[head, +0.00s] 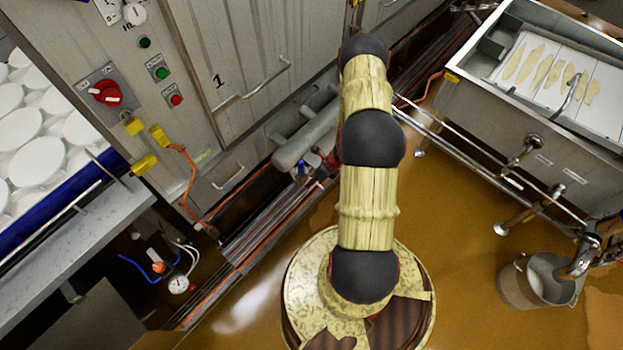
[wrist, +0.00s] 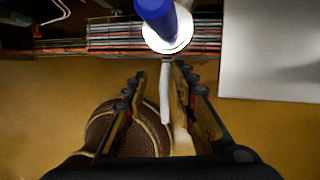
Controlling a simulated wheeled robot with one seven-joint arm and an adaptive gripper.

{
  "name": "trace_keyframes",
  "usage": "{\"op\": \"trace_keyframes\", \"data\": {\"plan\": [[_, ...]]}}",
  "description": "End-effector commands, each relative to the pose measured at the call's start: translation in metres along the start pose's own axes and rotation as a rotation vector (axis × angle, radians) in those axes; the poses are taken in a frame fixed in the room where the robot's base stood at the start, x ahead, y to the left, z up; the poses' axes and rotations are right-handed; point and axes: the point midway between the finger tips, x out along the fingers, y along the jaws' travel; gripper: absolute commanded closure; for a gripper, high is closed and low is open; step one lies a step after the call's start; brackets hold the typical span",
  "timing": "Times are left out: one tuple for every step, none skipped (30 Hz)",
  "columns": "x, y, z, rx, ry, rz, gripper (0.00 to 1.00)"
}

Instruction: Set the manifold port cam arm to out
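In the wrist view, a blue cylindrical port with a white end ring (wrist: 168,38) comes in from the top. A thin pale grey cam arm (wrist: 166,92) hangs down below that ring, between the fingers of my gripper (wrist: 160,76). The gripper is open, with a visible gap on the arm's left side; the right finger is closer to it. I cannot tell whether that finger touches. In the head view, the grey manifold pipe (head: 312,138) runs low along the cabinet front, with a small blue part (head: 301,170) below it. My arm hides the gripper there.
A steel cabinet (head: 250,60) with a red rotary switch (head: 106,92) stands behind the manifold. Pipes and orange cables run along its foot. A steel vat (head: 480,100) and a bucket (head: 535,283) are on the right. A bench (head: 85,235) with white moulds is on the left.

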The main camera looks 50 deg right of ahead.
Motion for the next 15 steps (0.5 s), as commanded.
{"op": "trace_keyframes", "data": {"plan": [[0.0011, 0.0015, -0.0015, 0.001, 0.002, 0.003, 0.75], [0.0010, 0.0011, -0.0014, 0.001, 0.002, 0.002, 0.75], [0.0009, 0.0005, -0.0013, 0.001, 0.002, 0.001, 0.75], [0.0007, 0.0001, -0.0011, 0.001, 0.002, 0.000, 0.75], [0.0006, -0.0004, -0.0010, 0.002, 0.002, -0.001, 0.75], [0.0004, -0.0009, -0.0008, 0.002, 0.001, -0.002, 0.75], [0.0003, -0.0012, -0.0006, 0.002, 0.001, -0.002, 0.75], [0.0002, -0.0016, -0.0005, 0.002, 0.001, -0.003, 0.75], [0.0001, -0.0020, -0.0003, 0.002, 0.001, -0.004, 0.75], [0.0000, -0.0023, -0.0001, 0.002, 0.001, -0.004, 0.75], [-0.0001, -0.0025, 0.0000, 0.002, 0.000, -0.004, 0.75], [-0.0002, -0.0029, 0.0001, 0.003, 0.000, -0.005, 0.75], [-0.0003, -0.0030, 0.0002, 0.003, 0.000, -0.005, 0.75], [-0.0006, -0.0032, 0.0003, 0.003, 0.000, -0.006, 0.75], [-0.0016, -0.0035, 0.0005, 0.003, 0.000, -0.006, 0.75]]}}
